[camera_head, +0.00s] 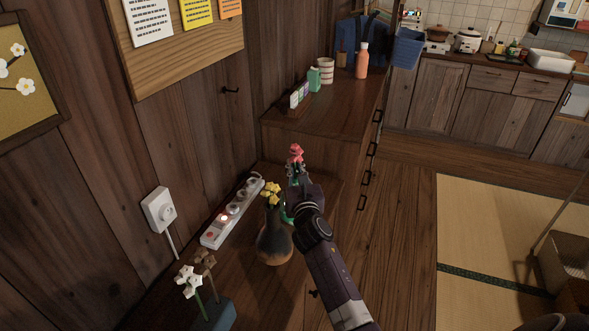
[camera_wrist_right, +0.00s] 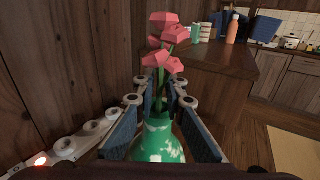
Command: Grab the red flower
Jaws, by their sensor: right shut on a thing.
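The red flower (camera_head: 295,153) is upright above the cabinet top, and its several red blooms (camera_wrist_right: 166,42) fill the upper middle of the right wrist view. Its green stem goes down to a green vase with white patches (camera_wrist_right: 157,142); the vase is mostly hidden behind my arm in the head view. My right gripper (camera_head: 297,172) has its fingers on both sides of the stem, just below the blooms and above the vase mouth, and is shut on the flower. Whether the stem is still fully inside the vase is unclear. My left gripper is not in view.
A dark vase with yellow flowers (camera_head: 274,243) stands close left of my right arm. A power strip (camera_head: 232,212) lies along the wall. White flowers (camera_head: 189,281) stand in a blue holder in front. A higher cabinet (camera_head: 336,104) behind carries an orange bottle (camera_head: 362,62).

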